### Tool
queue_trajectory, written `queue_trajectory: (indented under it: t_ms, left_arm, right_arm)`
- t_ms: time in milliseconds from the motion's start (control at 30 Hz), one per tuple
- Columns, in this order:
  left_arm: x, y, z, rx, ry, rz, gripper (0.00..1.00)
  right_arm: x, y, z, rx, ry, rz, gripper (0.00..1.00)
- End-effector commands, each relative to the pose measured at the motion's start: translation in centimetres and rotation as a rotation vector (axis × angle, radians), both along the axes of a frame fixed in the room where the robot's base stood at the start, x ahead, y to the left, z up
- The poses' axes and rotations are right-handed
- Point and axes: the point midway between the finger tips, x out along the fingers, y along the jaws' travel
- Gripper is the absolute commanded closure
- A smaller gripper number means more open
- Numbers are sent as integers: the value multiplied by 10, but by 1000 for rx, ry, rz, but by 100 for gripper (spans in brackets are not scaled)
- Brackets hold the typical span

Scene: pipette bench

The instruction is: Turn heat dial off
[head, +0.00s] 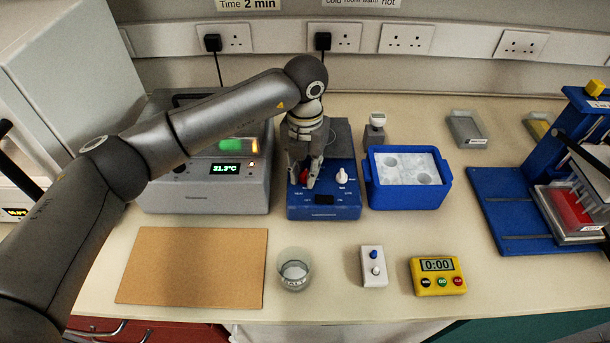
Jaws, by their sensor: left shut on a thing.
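The blue hotplate stirrer (324,207) stands on the bench in the middle of the head view, with a dark top plate. A red dial (304,175) is on the left of its sloped front and a white dial (341,176) on the right. My left gripper (305,183) points down over the front panel with its fingers closed around the red dial. The fingers hide part of the dial and its markings, so I cannot read its setting. My right gripper is not in view.
A grey heating block (205,195) reading 31.3°C stands left of the stirrer. A blue ice tub (408,200) sits close on its right. A brown mat (192,266), a small glass beaker (294,275), a white switch box (374,266) and a yellow timer (437,277) lie in front.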

Motion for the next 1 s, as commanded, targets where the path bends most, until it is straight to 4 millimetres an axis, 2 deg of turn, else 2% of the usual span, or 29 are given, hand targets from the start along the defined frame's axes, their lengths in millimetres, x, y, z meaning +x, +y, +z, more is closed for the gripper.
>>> queue_trajectory:
  t_ms: [100,400,1000]
  left_arm:
    - [1,0,-2,0,-4,97,100]
    - [1,0,0,0,-3,275,100]
    - [1,0,1,0,-2,355,100]
  right_arm:
    - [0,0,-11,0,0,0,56]
    - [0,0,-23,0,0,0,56]
    - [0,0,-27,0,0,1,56]
